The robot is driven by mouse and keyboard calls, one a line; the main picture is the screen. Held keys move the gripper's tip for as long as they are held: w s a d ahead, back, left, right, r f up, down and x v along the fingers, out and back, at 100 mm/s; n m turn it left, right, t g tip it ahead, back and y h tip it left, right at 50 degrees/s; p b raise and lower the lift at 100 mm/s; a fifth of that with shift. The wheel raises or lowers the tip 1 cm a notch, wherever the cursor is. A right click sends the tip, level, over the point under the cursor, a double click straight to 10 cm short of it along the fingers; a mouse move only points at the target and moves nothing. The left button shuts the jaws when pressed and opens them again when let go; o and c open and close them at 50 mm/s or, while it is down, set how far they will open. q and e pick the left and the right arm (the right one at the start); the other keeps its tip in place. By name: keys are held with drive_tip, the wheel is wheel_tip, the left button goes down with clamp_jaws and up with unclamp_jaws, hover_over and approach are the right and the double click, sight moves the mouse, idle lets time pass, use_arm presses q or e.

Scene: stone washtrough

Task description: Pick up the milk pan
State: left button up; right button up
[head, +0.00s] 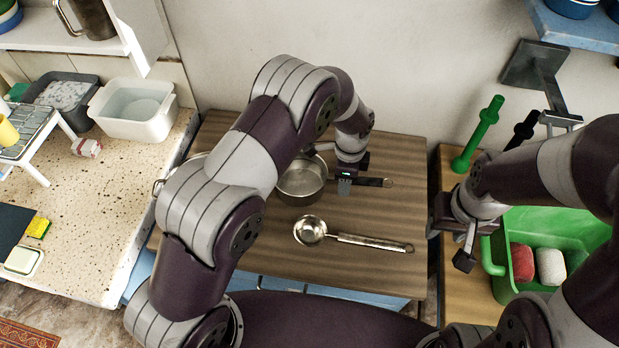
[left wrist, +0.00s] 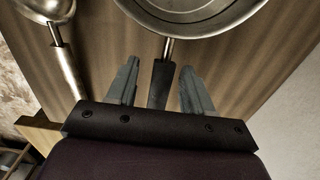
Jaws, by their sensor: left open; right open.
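The milk pan (head: 302,183), a small round metal pan with a dark handle (head: 376,182), sits on the brown wooden worktop, partly hidden by my left arm. My left gripper (head: 345,184) is over the handle just right of the pan's bowl. In the left wrist view the pan's bowl (left wrist: 190,12) is at the top, and the dark handle (left wrist: 162,84) runs between the open fingers of the left gripper (left wrist: 159,72), with a gap on each side. My right gripper (head: 452,246) is open and empty, right of the worktop near the green tub.
A metal ladle (head: 310,231) lies on the worktop in front of the pan; it also shows in the left wrist view (left wrist: 62,60). Another metal vessel (head: 160,187) is mostly hidden behind my left arm. A green tub (head: 507,285) stands at right, a white basin (head: 134,108) at left.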

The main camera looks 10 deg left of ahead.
use_arm(q)
drive_tip(key=shift+f, duration=0.5)
drive_tip(key=shift+w+f, duration=0.2)
drive_tip(key=shift+s+r, duration=0.1)
clamp_jaws()
